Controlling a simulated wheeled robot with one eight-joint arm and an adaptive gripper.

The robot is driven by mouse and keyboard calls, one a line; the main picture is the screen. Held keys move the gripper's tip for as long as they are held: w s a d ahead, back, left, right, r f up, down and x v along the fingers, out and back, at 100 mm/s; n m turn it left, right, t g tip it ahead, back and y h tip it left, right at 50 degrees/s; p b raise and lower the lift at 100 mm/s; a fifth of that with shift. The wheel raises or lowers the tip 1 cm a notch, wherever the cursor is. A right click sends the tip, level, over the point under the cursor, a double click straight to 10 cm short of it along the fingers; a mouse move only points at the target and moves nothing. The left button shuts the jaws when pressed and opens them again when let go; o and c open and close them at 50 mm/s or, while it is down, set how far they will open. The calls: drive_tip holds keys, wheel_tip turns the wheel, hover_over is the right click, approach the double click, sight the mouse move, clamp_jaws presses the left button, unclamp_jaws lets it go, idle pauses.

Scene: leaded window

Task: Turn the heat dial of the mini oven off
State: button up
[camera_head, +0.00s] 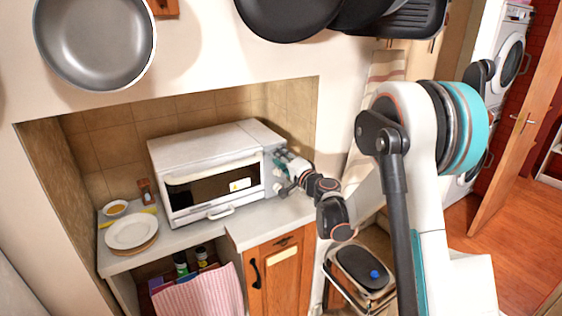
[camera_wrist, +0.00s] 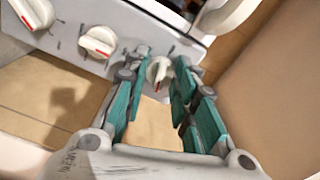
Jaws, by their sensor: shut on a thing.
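The white mini oven (camera_head: 205,150) stands on the counter in a tiled niche, its door closed. Its control panel is on the right of its front. In the wrist view three white dials with red marks sit in a row: one at upper left (camera_wrist: 32,12), a middle one (camera_wrist: 98,42) and an end one (camera_wrist: 158,72). My gripper (camera_head: 281,170) is at the panel. In the wrist view its teal fingers (camera_wrist: 158,85) are closed around the end dial, whose red mark points downward. I cannot read which dial is the heat dial.
A stack of plates (camera_head: 131,232) and a small bowl (camera_head: 115,208) stand left of the oven. Pans (camera_head: 95,42) hang above. A wooden cabinet (camera_head: 277,275) is below the counter, and a pink striped towel (camera_head: 200,298) hangs beside it. The niche's right wall is close to my gripper.

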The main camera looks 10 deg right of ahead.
drive_tip(key=shift+f+n+b, duration=0.15)
drive_tip(key=shift+n+b, duration=1.2)
drive_tip(key=shift+n, duration=5.95)
drive_tip(key=o, duration=1.1)
drive_tip(key=shift+c, duration=0.2)
drive_tip(key=shift+d, duration=0.1)
drive_tip(key=v, duration=1.2)
